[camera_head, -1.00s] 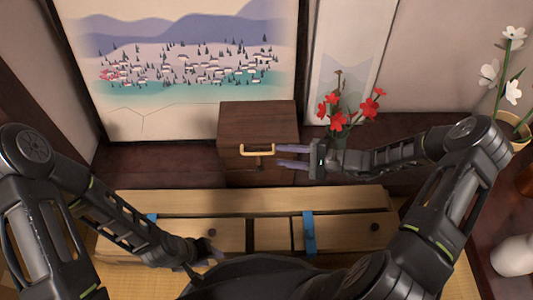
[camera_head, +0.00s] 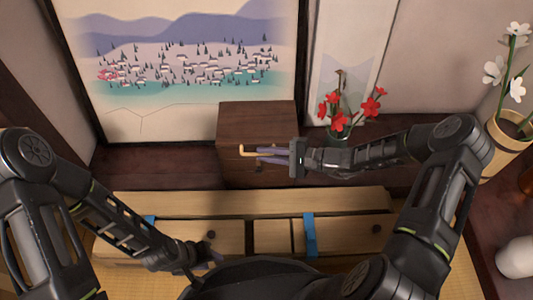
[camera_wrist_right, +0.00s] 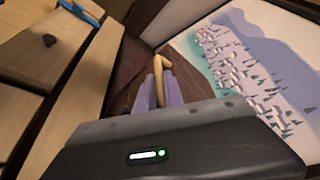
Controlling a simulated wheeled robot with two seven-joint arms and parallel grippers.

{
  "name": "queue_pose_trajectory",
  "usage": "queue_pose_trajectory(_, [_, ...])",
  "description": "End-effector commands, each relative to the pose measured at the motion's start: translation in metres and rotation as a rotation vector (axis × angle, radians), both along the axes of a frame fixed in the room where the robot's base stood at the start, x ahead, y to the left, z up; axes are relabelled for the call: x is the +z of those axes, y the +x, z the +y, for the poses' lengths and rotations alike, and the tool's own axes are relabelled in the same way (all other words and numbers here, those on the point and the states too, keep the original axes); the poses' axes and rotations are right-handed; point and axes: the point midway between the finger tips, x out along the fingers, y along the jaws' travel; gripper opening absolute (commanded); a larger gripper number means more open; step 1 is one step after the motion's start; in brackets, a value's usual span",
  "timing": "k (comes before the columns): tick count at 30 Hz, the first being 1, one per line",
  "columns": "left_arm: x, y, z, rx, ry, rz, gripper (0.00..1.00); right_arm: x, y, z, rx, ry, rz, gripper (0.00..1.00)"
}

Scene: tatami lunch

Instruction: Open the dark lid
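A dark brown wooden box (camera_head: 257,122) with a dark top stands on the ledge against the back wall. A gold handle (camera_head: 244,151) sits on its front; it also shows in the right wrist view (camera_wrist_right: 164,60). My right gripper (camera_head: 260,155) reaches in from the right, and its purple fingers lie on either side of the handle, close against it. The fingers partly hide the handle in the head view. The lid looks closed. My left gripper (camera_head: 208,256) is low at the front, over the wooden bench, away from the box; its fingers are unclear.
A pale wooden bench (camera_head: 250,202) with blue straps (camera_head: 309,232) lies in front of the box. A vase of red flowers (camera_head: 338,122) stands close behind my right forearm. A pot of white flowers (camera_head: 508,130) and a white vase (camera_head: 517,257) are at the far right.

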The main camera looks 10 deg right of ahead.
Motion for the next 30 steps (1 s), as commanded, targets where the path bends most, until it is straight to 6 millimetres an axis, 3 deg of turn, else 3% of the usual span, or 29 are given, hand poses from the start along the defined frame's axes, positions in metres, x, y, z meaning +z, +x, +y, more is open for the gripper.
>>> queue_pose_trajectory(4, [0.0000, -0.0001, 0.0000, 0.000, 0.000, 0.000, 0.36, 0.0000, -0.0002, -0.0002, 0.000, 0.000, 0.000, 0.00])
queue_pose_trajectory(30, [0.0000, -0.0001, 0.0001, 0.000, 0.000, 0.000, 0.36, -0.0006, -0.0005, -0.0002, 0.000, 0.000, 0.002, 0.00])
